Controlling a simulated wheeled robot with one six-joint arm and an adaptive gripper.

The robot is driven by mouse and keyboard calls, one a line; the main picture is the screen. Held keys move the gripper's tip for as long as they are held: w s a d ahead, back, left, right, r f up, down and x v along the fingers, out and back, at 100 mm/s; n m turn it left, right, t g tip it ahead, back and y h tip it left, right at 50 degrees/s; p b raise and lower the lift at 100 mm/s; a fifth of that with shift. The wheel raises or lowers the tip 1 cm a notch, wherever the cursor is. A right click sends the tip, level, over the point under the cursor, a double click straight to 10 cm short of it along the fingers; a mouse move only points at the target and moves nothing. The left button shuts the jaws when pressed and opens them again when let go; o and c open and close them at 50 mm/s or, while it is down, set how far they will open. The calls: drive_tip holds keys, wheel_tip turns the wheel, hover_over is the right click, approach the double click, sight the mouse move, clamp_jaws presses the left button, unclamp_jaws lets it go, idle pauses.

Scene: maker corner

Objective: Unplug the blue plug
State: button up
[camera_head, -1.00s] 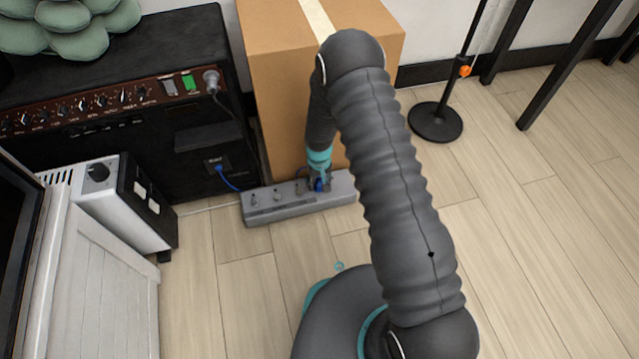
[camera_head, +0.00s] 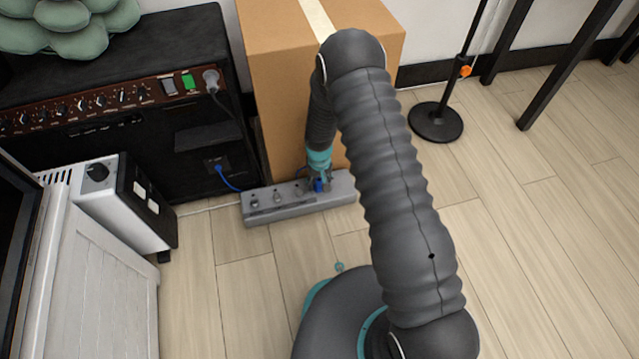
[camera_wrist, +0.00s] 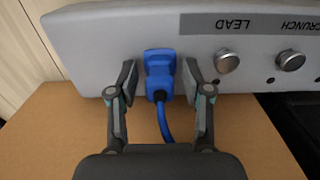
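The blue plug (camera_wrist: 159,68) sits against the edge of a grey footswitch box (camera_wrist: 110,35) in the wrist view, with its blue cable running down between the fingers. In the head view the plug (camera_head: 319,185) is at the right part of the box (camera_head: 262,214). My gripper (camera_wrist: 158,88) is open, one finger on each side of the plug, with a narrow gap on both sides. In the head view my gripper (camera_head: 319,178) is small and partly hides the plug's surroundings.
A cardboard box (camera_head: 275,85) stands right behind the footswitch box. A black amplifier (camera_head: 170,150) with a grey plug (camera_head: 211,80) and a blue cable (camera_head: 229,183) is at the left.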

sight(320, 182)
clamp_jaws()
drive_tip(key=shift+r, duration=0.1)
drive_tip(key=shift+r+p, duration=1.4)
drive_tip(key=shift+r, duration=1.5)
drive_tip(key=shift+s+d, duration=0.1)
drive_tip(key=shift+s, duration=0.25)
drive_tip(key=s+d+r+m+p, duration=0.1)
drive_tip(key=d+r+p, duration=0.1)
drive_tip(key=d+r, duration=0.6)
drive_tip(key=s+d+r+m+p, duration=0.2)
drive_tip(key=d+r, duration=0.6)
drive_tip(key=r, duration=0.4)
drive_tip(key=shift+s+d+p, duration=0.25)
drive_tip(key=shift+p, duration=0.35)
